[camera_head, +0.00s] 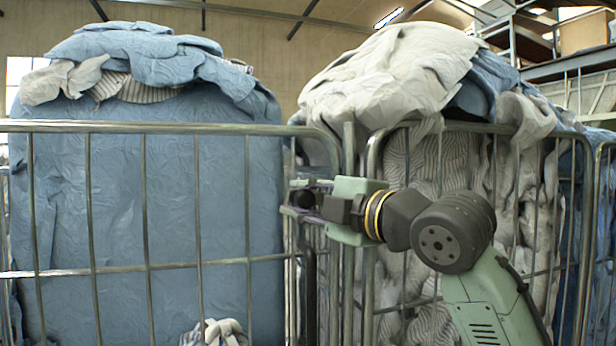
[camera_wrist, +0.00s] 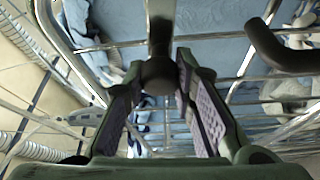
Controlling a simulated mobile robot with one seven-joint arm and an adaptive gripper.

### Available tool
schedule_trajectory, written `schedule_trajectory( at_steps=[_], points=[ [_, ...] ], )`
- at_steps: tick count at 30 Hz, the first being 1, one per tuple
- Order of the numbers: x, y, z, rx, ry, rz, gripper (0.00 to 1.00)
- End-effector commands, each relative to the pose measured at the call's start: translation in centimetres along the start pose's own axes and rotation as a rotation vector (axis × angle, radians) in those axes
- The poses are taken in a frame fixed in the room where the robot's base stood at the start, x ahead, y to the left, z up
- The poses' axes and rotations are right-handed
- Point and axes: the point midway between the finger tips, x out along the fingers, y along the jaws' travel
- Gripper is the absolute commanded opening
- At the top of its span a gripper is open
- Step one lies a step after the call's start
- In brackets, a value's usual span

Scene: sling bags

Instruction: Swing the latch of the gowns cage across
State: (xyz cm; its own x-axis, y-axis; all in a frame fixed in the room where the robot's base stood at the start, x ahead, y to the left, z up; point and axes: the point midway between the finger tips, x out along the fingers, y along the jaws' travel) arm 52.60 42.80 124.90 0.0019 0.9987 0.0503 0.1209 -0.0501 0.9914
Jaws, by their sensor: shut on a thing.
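The cage at left (camera_head: 145,268) is a metal wire cage holding a tall pile of blue gowns (camera_head: 140,200). My gripper (camera_head: 293,198) is at this cage's right end post, near the gap to the second cage. In the wrist view, the padded jaws (camera_wrist: 160,78) close at their tips on the dark round end of a metal bar, which looks like the latch (camera_wrist: 160,28). In the head view my gripper hides most of the latch, so its angle cannot be told there.
A second cage (camera_head: 375,300) with white, striped and blue cloth (camera_head: 400,75) stands close at right, behind my arm. A dark bent bar (camera_wrist: 285,52) juts near the jaws in the wrist view. Racking (camera_head: 560,68) stands at the back right.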

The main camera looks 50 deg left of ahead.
Motion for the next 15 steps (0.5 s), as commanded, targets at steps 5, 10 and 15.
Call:
schedule_trajectory(
  at_steps=[5, 10, 15],
  points=[
    [0.0, -0.8, 0.1, -0.077, -0.002, -0.032, 0.00],
    [-0.1, -1.3, 0.2, -0.118, -0.002, -0.048, 0.00],
    [-0.1, -1.5, 0.2, -0.136, -0.002, -0.055, 0.00]
  ],
)
